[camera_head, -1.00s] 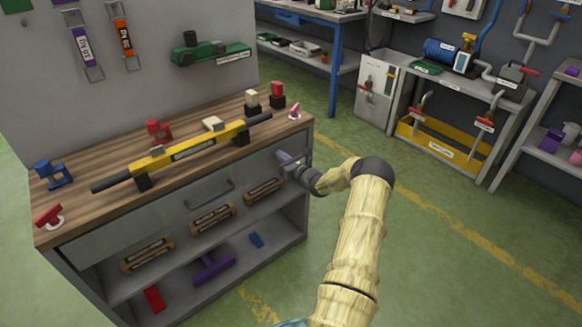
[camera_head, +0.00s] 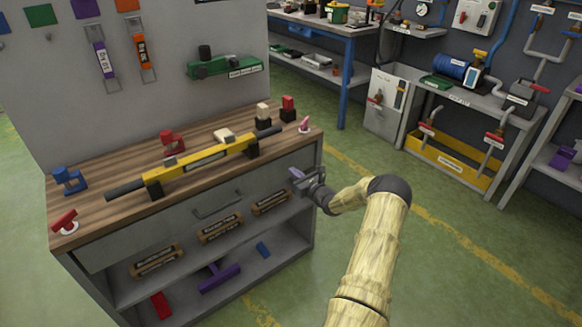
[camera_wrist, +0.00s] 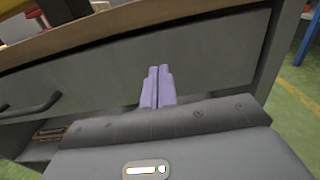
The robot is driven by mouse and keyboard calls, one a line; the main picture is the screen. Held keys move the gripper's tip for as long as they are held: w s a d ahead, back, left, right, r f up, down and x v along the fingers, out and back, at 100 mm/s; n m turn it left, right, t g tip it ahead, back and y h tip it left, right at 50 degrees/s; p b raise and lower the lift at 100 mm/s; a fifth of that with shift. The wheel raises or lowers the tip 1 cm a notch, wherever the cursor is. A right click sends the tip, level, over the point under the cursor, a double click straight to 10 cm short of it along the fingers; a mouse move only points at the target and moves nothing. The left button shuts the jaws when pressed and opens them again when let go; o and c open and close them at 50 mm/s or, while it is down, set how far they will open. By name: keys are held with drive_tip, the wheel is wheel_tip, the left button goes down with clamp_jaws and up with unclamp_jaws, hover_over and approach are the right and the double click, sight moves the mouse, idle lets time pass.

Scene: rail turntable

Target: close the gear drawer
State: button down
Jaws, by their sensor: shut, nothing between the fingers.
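The gear drawer (camera_head: 180,222) is the wide grey front with a dark bar handle (camera_head: 217,204), just under the wooden top of the workbench. Its front looks close to flush with the bench; I cannot tell whether a small gap is left. In the wrist view the drawer front (camera_wrist: 215,62) fills the middle, with the handle (camera_wrist: 30,107) at the left edge. My gripper (camera_head: 297,174) is shut and empty, its purple fingertips pointing at the right part of the drawer front. The fingertips (camera_wrist: 157,72) overlap the front in the wrist view; contact is not clear.
Open shelves (camera_head: 200,280) below hold labelled boxes and a purple tool (camera_head: 219,278). Green floor (camera_head: 480,255) to the right is clear.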

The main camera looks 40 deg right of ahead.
drive_tip(key=s, duration=1)
drive_tip(key=shift+s+d+p, duration=0.3)
drive_tip(key=shift+f, duration=0.1)
